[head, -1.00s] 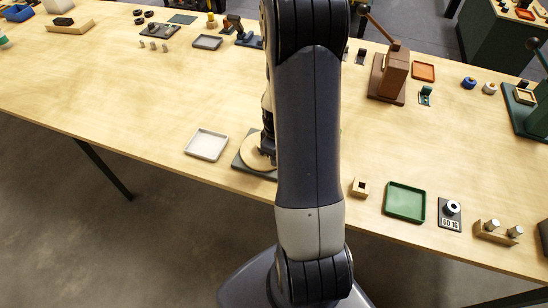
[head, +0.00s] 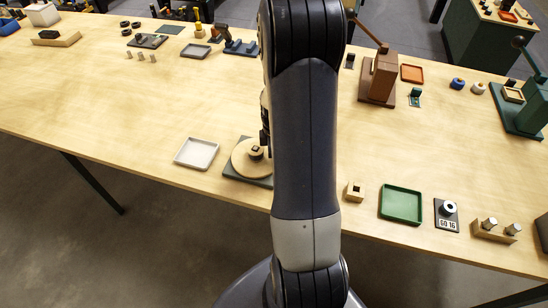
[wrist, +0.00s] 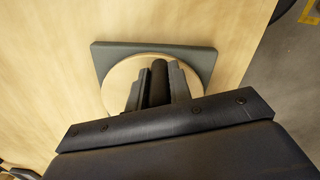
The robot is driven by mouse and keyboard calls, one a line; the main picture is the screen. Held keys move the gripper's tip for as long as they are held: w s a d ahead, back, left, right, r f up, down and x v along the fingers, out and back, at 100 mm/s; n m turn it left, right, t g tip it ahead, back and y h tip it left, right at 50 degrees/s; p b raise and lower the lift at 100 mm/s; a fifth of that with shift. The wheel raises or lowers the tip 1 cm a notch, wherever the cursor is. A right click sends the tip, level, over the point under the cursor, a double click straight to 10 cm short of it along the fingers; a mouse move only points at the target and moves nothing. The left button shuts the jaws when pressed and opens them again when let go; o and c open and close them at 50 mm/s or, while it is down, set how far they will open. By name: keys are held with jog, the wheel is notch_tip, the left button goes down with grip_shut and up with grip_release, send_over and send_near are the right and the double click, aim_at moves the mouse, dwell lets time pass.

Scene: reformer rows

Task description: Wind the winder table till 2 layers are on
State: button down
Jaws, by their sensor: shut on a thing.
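The winder table is a round pale wooden disc (head: 243,166) on a grey square base (head: 232,173), near the table's front edge and partly hidden by my arm in the head view. In the wrist view the disc (wrist: 119,81) and the grey base (wrist: 205,58) lie under my gripper. My gripper (wrist: 158,75) is shut on a dark upright knob (wrist: 158,82) that stands over the disc. A small dark reddish piece with a pale top (head: 257,150) shows near the disc's middle in the head view. I cannot make out any wound layers.
A white tray (head: 197,153) lies left of the winder. A small wooden block with a square hole (head: 354,191), a green tray (head: 401,204) and a GO 16 gauge plate (head: 447,222) lie to the right. Brown (head: 380,78) and green lever presses (head: 520,108) stand farther back. The table's middle left is clear.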

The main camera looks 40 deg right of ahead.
jog(key=shift+w+d+n+b, duration=0.25)
jog(key=shift+w+d+n, duration=0.2)
jog(key=shift+n, duration=0.5)
jog(key=shift+w+d+n+b, duration=0.3)
jog(key=shift+d+n, duration=0.1)
jog(key=shift+n, duration=0.55)
jog(key=c, duration=1.3)
grip_release()
notch_tip(320, 180, up, 11)
jog(key=shift+f, duration=0.1)
